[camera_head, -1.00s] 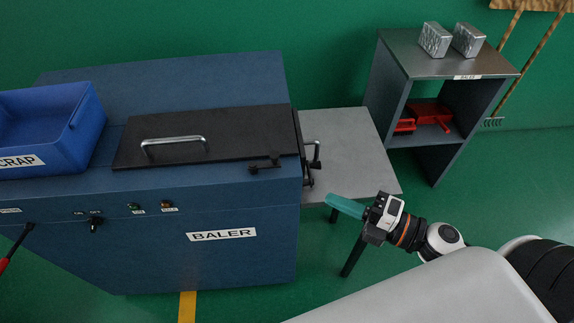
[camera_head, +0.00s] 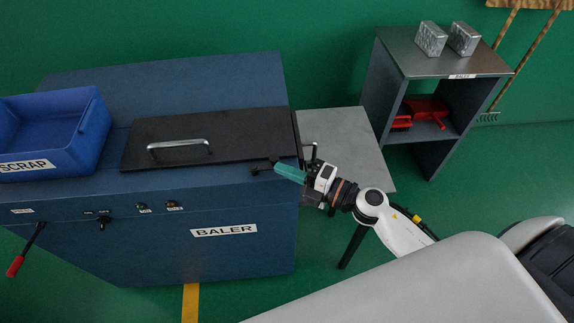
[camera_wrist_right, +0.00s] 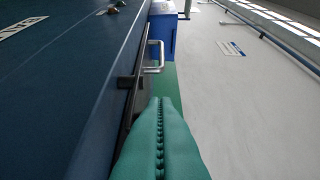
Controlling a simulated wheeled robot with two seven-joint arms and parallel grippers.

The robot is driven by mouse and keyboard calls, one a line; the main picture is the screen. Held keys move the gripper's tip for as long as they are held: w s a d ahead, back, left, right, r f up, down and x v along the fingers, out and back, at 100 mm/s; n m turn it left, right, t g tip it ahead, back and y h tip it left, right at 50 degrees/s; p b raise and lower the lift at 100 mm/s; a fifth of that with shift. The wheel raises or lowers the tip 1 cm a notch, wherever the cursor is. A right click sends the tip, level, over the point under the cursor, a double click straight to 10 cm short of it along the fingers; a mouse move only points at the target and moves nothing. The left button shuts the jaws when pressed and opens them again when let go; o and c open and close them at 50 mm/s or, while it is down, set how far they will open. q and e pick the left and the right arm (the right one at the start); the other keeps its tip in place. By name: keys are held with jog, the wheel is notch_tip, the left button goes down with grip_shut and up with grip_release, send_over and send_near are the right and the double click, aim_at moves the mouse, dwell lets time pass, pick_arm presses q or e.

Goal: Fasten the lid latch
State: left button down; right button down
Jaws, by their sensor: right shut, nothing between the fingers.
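The baler (camera_head: 150,240) is a blue cabinet with a black lid (camera_head: 235,125) lying closed on its top. The lid has a silver handle (camera_head: 180,146), which also shows in the right wrist view (camera_wrist_right: 155,55). The small dark latch (camera_head: 262,168) sits at the lid's front right edge; the fingers partly cover it. My right gripper (camera_head: 278,168) has teal fingers, pressed together and empty, with their tips at or just beside the latch. I cannot tell whether they touch it. In the wrist view the shut fingers (camera_wrist_right: 160,105) point along the lid. My left gripper is not in view.
A blue scrap bin (camera_head: 60,150) stands on the baler's left. A grey side table (camera_head: 350,140) adjoins its right, near a crank at the lid's end. A shelf (camera_head: 440,58) with foil bales stands at back right. A red-handled lever (camera_head: 18,262) hangs at front left.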

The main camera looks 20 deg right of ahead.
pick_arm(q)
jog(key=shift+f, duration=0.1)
pick_arm(e)
jog(key=shift+w, duration=0.15)
pick_arm(q)
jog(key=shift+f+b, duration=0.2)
jog(key=shift+b, duration=0.1)
pick_arm(e)
jog(key=shift+w+d+n+g+y, duration=0.15)
jog(key=shift+n+g+y, duration=0.25)
jog(key=shift+y, duration=0.1)
